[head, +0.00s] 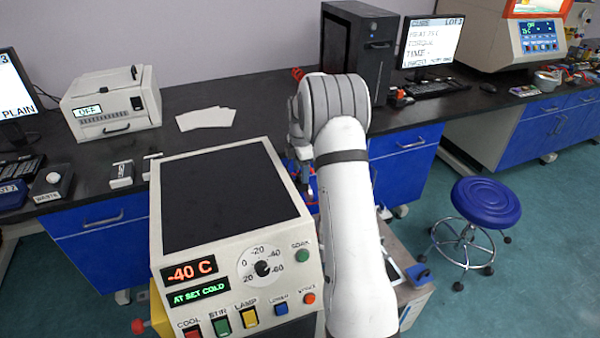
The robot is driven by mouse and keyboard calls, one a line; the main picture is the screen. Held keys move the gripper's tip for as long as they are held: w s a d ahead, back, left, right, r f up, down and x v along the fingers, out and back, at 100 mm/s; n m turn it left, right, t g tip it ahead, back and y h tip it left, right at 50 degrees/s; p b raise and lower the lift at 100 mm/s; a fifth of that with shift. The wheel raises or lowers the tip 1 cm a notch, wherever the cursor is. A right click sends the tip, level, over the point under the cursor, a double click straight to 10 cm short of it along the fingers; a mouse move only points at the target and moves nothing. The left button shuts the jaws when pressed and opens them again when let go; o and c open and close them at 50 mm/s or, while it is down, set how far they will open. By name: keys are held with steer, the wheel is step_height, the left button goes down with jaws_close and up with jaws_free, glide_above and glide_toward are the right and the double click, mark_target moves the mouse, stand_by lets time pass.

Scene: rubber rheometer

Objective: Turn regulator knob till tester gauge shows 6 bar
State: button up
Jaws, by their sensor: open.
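My arm rises from the bottom centre and bends over at the bench edge. My gripper (303,176) hangs below the wrist, small and partly hidden by the arm; it is open, and I see nothing between its fingers. A small red part (297,73) shows just above the wrist at the back of the bench; I cannot tell what it is. I cannot make out a regulator knob or a gauge with a bar scale. A tester-like machine (518,42) with an orange top and a lit display stands at the far right.
A cold box (232,200) reading -40 C, with a temperature dial (262,268), stands close in front. A black computer tower (357,50) and monitor (431,43) stand behind my arm. A blue stool (486,203) is right, with open floor around it.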

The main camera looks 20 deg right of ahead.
steer(key=shift+f, duration=0.7)
steer(key=c, duration=0.9)
steer(key=shift+a, duration=0.25)
steer(key=shift+c, duration=0.4)
steer(key=shift+d, duration=0.2)
